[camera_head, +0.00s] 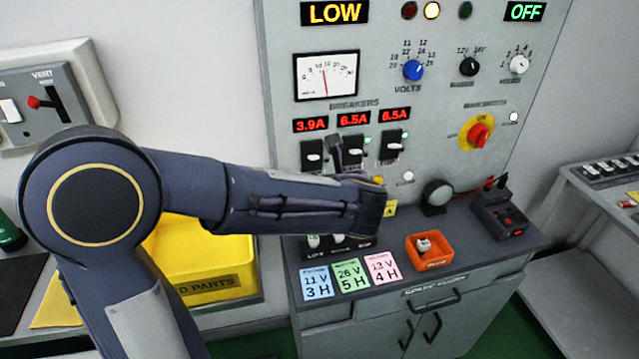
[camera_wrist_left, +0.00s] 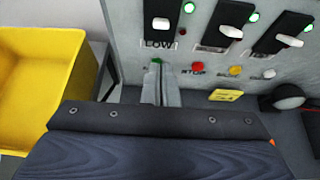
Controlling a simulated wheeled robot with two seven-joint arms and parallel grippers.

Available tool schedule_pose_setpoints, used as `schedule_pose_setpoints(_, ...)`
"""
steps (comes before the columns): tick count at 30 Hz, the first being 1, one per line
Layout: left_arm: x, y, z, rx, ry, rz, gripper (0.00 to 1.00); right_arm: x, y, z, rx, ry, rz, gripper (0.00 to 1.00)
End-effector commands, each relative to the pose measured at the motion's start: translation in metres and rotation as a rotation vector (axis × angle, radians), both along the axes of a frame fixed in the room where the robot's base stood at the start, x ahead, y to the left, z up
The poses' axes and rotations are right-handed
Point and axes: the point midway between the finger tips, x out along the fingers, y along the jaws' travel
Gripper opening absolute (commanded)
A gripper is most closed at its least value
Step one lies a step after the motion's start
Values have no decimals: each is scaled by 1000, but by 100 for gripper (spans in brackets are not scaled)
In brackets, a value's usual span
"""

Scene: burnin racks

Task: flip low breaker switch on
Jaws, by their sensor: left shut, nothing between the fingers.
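The low breaker (camera_wrist_left: 172,12) is a black plate with a white lever (camera_wrist_left: 160,23), above a LOW label in the left wrist view. A green lamp (camera_wrist_left: 188,7) glows beside it. In the head view the low breaker (camera_head: 312,157) is the leftmost of three, under a red 3.9A readout. My left gripper (camera_head: 336,144) points up at the panel, just right of that breaker in the picture. In the left wrist view its fingers (camera_wrist_left: 161,66) are shut and empty, below the LOW label. Whether they touch the panel, I cannot tell. My right gripper is not in view.
Two more breakers (camera_head: 352,150) (camera_head: 391,146) stand to the right, with lit green lamps. Below are a red stop button (camera_wrist_left: 198,68), a yellow button (camera_wrist_left: 235,71) and a pale button. An orange tray (camera_head: 430,262) and coloured cards (camera_head: 350,275) lie on the ledge. A yellow bin (camera_head: 205,285) stands left.

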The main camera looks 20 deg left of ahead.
Motion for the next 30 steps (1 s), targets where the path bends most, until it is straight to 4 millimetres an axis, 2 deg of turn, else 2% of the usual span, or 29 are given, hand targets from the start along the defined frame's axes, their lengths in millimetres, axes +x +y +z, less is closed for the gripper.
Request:
schedule_pose_setpoints(3,-11,-9,16,-2,-2,-1,0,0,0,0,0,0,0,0)
schedule_pose_setpoints(7,-18,-13,25,-1,-1,0,0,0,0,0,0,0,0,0)
schedule_pose_setpoints(24,-21,-15,28,-3,1,3,0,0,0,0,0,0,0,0)
schedule_pose_setpoints(26,-25,-10,26,-29,1,22,0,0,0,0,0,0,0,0)
schedule_pose_setpoints(28,-36,3,20,-113,1,85,0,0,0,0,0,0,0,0)
schedule_pose_setpoints(30,-58,23,7,-272,-2,205,0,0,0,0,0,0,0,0)
